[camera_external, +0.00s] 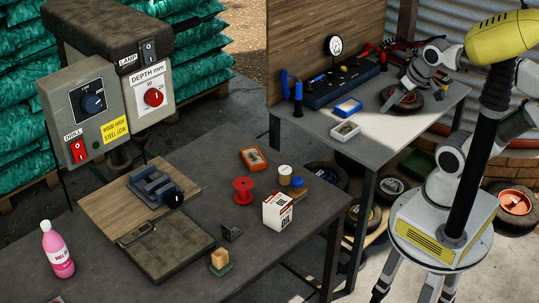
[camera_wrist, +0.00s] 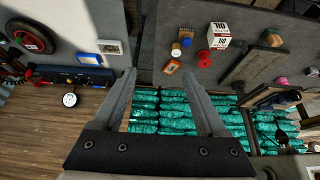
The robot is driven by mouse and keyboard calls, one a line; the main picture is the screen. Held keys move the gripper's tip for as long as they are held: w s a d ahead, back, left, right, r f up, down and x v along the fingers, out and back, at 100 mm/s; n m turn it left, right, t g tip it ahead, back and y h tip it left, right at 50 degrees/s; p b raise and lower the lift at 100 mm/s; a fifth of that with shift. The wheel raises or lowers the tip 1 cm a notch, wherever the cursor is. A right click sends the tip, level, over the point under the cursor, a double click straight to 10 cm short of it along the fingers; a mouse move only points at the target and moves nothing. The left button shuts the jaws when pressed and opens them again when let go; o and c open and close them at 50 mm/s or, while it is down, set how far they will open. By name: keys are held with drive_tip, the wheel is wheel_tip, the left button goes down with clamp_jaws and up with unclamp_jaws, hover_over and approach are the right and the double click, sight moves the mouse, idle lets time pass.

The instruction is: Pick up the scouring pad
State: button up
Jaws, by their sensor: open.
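The likely scouring pad is a small green slab (camera_external: 221,269) on the front bench in the external view. A tan block (camera_external: 219,256) sits on top of it or is joined to it; I cannot tell which. In the wrist view, which shows the scene upside down, the tan block (camera_wrist: 272,40) is small at the upper right, beside a dark bracket. My gripper (camera_wrist: 162,88) is open and empty in the wrist view, with both fingers spread, well away from the bench. In the external view its fingertips are not clear, at the end of my arm near the back bench.
A drill press with a wooden board (camera_external: 110,205) fills the left. A pink bottle (camera_external: 57,250) stands at the front left.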

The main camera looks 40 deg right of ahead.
drive_tip(key=w+a+f+m+g+y+b, duration=0.1)
drive_tip(key=w+a+f+m+y+b, duration=0.15)
drive_tip(key=a, duration=0.45)
drive_tip(key=w+a+f+m+g+y+b, duration=0.1)
drive_tip(key=w+a+f+g+y, duration=0.1)
drive_tip(key=w+a+f, duration=0.3)
drive_tip(key=w+a+f+m+g+y+b, duration=0.1)
drive_tip(key=w+a+y+b, duration=0.15)
drive_tip(key=a, duration=0.55)
drive_tip(key=m+g+y+b, duration=0.2)
drive_tip(key=m+y+b, duration=0.45)
drive_tip(key=m, duration=0.65)
hover_over(215, 265)
drive_tip(key=d, duration=0.6)
wheel_tip(215, 265, down, 22)
drive_tip(key=f, duration=0.2)
drive_tip(key=f+b, duration=0.1)
drive_tip(key=f, duration=0.2)
drive_tip(key=f+b, duration=0.1)
drive_tip(key=f, duration=0.2)
drive_tip(key=shift+w+a+f, duration=0.1)
drive_tip(key=shift+a, duration=0.15)
drive_tip(key=b+x, duration=0.1)
drive_tip(key=x, duration=0.5)
drive_tip(key=shift+a+f, duration=0.1)
drive_tip(key=shift+a, duration=0.25)
drive_tip(key=shift+c, duration=0.2)
clamp_jaws()
